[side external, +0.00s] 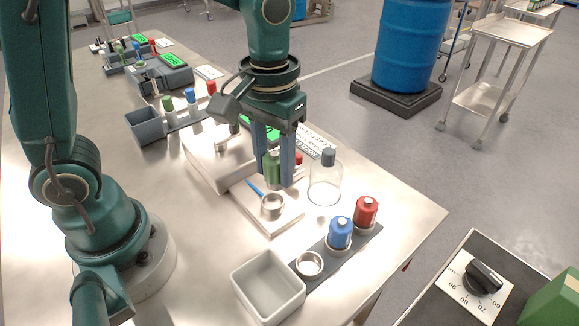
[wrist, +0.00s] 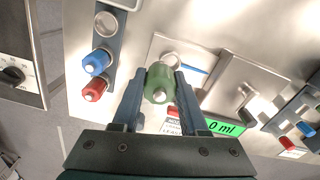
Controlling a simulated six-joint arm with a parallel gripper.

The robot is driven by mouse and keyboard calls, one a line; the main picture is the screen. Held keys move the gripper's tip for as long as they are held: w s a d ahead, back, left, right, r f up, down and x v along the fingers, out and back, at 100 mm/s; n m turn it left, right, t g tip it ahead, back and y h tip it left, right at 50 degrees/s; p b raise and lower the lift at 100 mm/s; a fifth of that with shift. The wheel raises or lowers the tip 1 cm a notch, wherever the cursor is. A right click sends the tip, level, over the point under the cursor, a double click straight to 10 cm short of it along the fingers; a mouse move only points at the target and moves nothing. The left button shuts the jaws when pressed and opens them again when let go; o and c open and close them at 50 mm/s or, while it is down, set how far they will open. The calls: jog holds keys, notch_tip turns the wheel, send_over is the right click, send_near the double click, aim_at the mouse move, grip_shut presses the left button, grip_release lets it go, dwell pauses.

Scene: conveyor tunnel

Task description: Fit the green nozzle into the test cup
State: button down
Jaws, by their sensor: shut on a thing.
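The green nozzle (side external: 272,163) is held upright between the fingers of my gripper (side external: 275,172). In the wrist view the nozzle (wrist: 160,84) sits between both fingertips (wrist: 160,85), its pale tip facing the camera. The test cup (side external: 271,206) is a small round metal cup on a pale plate (side external: 270,229). In the side view the nozzle is above the cup and apart from it. In the wrist view the nozzle mostly hides the cup; only a bit of rim (wrist: 168,58) shows.
A blue nozzle (side external: 341,233) and a red nozzle (side external: 365,212) stand in a dark rack beside an empty ring holder (side external: 309,264). A clear flask (side external: 325,183) stands right of my gripper. A grey bin (side external: 268,290) is in front. A blue pen (side external: 254,187) lies by the cup.

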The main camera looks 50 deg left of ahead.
jog(key=shift+n, duration=0.6)
jog(key=shift+w+a+f, duration=0.1)
jog(key=shift+a+f, duration=0.25)
jog(key=shift+f, duration=0.5)
jog(key=shift+w+a+f, duration=0.15)
jog(key=shift+a+f, duration=0.25)
jog(key=shift+f, duration=0.4)
jog(key=shift+w+a+f, duration=0.1)
jog(key=shift+a+f, duration=0.25)
jog(key=shift+f, duration=0.5)
jog(key=shift+f, duration=1.25)
jog(key=shift+c, duration=1.8)
grip_release()
jog(key=shift+r, duration=2.6)
